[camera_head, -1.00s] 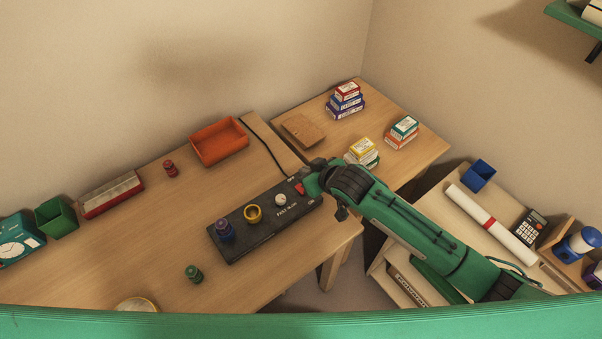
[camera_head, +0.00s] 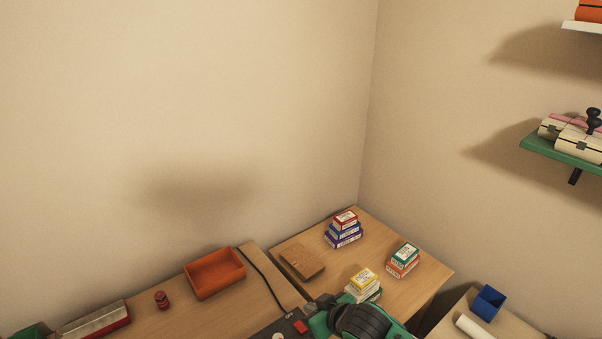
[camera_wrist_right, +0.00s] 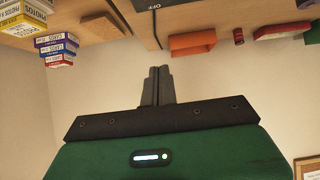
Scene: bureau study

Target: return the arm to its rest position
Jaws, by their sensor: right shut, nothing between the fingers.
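My right arm (camera_head: 362,322) shows at the bottom of the head view, a green and black wrist cut off by the lower edge. Its gripper (camera_head: 324,302) is beside the red switch (camera_head: 300,326) of a black control box (camera_head: 270,332). I cannot tell from the head view whether it touches the box. In the right wrist view the two dark fingers (camera_wrist_right: 156,86) are together, with nothing between them. Part of the black box (camera_wrist_right: 165,4), marked OFF, shows at that view's top edge. My left gripper is in neither view.
An orange tray (camera_head: 215,273), a red spool-like piece (camera_head: 161,300) and a long red box (camera_head: 95,321) stand on the desk. Stacked small boxes (camera_head: 343,230) and a wooden block (camera_head: 302,262) are on the side table. A green shelf (camera_head: 565,152) is at right. The wall space above is clear.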

